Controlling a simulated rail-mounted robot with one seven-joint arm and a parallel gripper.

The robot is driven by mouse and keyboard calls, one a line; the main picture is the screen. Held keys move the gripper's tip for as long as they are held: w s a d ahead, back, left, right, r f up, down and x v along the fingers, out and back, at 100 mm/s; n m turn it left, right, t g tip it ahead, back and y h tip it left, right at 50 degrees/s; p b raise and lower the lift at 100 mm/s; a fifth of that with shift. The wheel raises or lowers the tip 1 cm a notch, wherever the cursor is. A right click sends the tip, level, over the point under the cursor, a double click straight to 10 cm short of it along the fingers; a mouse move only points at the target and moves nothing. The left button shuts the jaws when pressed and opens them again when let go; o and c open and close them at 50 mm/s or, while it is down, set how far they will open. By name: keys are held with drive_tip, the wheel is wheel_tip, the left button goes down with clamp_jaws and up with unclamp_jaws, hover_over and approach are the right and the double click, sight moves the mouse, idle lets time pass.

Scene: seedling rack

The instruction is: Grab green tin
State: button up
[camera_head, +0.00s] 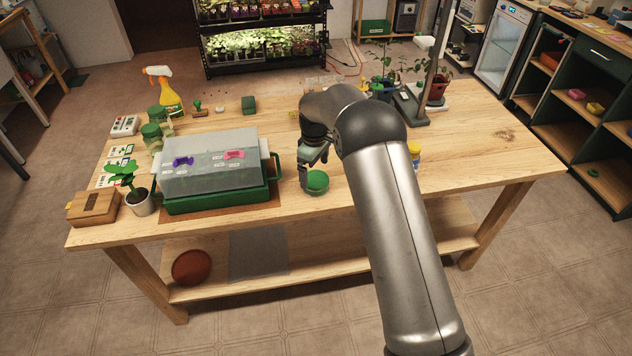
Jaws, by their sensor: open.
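A small round green tin (317,183) sits on the wooden table near its front edge, right of the propagator. My gripper (313,171) is low over the table, pointing down at the tin. Its jaws are open. One finger shows at the tin's left side; whether it touches the tin I cannot tell. Part of the tin's far side is hidden by my gripper.
A green tray with a clear cover (215,165) stands close on the left. A blue, yellow-capped container (414,150) stands right of my arm. A potted seedling (134,190) and wooden box (94,206) are at the left.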

sight(315, 178)
wheel_tip(315, 178, down, 5)
drive_tip(key=shift+w+p, duration=0.15)
drive_tip(key=shift+p, duration=0.7)
drive_tip(key=c, duration=1.1)
drive_tip(key=shift+r, duration=0.2)
